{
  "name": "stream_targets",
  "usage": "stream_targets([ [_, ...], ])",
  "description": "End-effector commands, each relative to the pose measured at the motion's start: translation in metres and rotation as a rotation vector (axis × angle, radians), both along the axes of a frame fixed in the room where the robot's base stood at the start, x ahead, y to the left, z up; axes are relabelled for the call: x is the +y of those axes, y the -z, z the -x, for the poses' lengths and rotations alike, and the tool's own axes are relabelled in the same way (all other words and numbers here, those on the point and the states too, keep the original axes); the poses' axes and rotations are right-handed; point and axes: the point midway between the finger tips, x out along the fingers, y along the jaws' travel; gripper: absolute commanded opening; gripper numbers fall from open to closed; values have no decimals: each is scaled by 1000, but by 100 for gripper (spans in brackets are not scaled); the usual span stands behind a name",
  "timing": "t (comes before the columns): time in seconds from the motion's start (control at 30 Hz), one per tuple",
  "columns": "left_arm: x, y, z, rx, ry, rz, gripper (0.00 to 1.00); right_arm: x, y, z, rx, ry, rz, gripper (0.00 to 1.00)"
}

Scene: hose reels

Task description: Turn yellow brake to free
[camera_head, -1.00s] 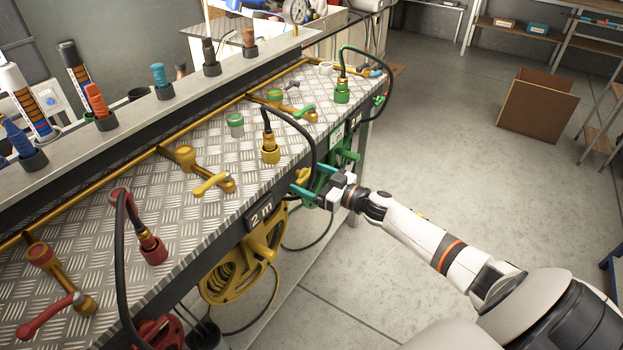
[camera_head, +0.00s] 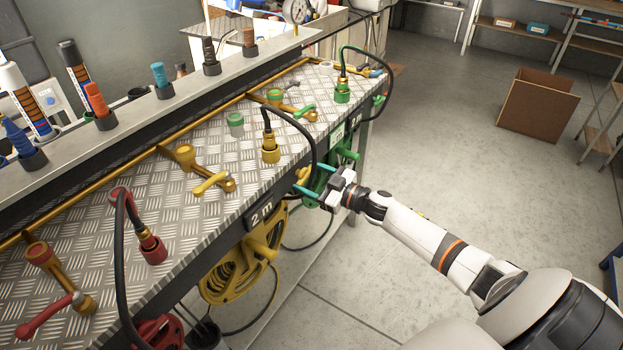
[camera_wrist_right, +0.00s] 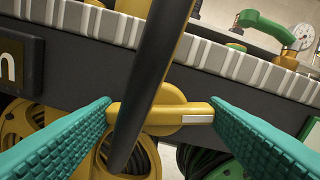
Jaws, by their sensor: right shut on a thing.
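The yellow brake (camera_wrist_right: 180,112) is a small bar handle with a white stripe on a round yellow hub, on the dark front face of the bench. In the right wrist view it lies nearly level. My right gripper (camera_wrist_right: 160,106) is shut on it, with one teal finger at each end of the bar. A black hose crosses in front of the brake and hides part of it. In the head view my right gripper (camera_head: 301,180) is at the bench's front edge, above and right of the yellow hose reel (camera_head: 238,268). My left gripper is out of view.
The metal-topped bench (camera_head: 200,222) carries yellow, red and green valves and hose fittings. A yellow hose fitting (camera_head: 270,150) stands near the edge, its black hose (camera_head: 312,150) looping down by my gripper. A green reel (camera_wrist_right: 205,160) hangs to the right.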

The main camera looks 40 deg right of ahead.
Motion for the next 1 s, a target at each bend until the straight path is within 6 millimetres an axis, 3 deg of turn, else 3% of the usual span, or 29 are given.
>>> stream_targets([
  [1.0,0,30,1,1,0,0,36,0,2,0,-368,-2,889,44],
])
